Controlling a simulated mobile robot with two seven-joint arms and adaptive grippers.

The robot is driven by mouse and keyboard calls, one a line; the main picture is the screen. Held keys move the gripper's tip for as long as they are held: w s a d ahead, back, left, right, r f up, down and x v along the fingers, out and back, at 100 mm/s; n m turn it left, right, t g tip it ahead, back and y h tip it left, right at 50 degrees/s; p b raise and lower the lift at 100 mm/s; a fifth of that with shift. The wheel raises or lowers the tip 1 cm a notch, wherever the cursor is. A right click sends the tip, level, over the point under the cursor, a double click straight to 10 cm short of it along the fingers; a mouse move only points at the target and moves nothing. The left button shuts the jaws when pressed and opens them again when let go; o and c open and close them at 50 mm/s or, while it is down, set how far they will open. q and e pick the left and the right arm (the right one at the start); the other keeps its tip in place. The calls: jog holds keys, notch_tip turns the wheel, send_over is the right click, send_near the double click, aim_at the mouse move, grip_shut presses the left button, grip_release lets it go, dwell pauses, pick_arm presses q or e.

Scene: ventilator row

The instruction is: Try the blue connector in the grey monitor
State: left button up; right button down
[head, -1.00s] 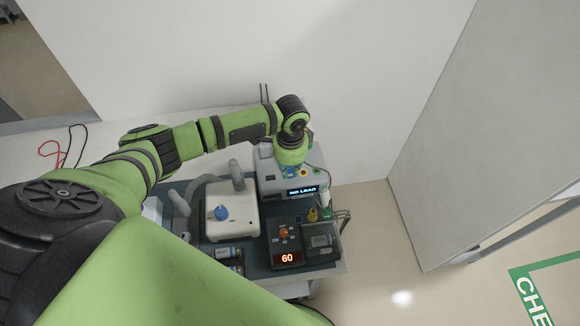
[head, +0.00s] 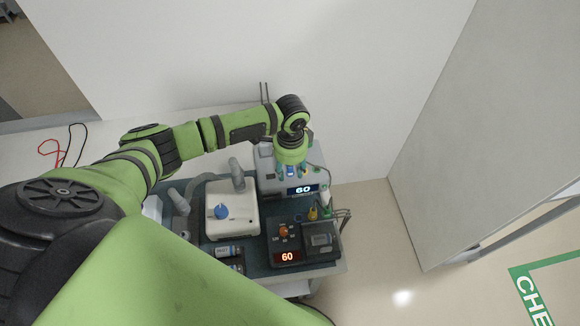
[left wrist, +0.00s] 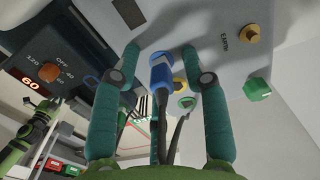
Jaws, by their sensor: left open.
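The grey monitor (head: 266,174) stands at the back of the trolley and its blue display (head: 303,190) reads 60. The blue connector (left wrist: 161,74) sits at the monitor's face in the left wrist view, with its dark cable running back towards my wrist. It looks seated in a socket, though its tip is hidden. My left gripper (left wrist: 160,52) is open, with one teal finger on each side of the connector and gaps visible. In the head view the gripper (head: 291,168) hangs in front of the monitor and partly covers it.
A dark unit with a red 60 display (head: 286,257) and orange knob (head: 283,231) stands at the front. A white device with a blue knob (head: 222,212) is left of it. A yellow part (left wrist: 249,33) and a green part (left wrist: 257,89) stick out beside my fingers.

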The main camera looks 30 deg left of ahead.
pick_arm(q)
notch_tip(320, 180, up, 12)
dwell(0.5)
jog(key=shift+d, duration=0.1)
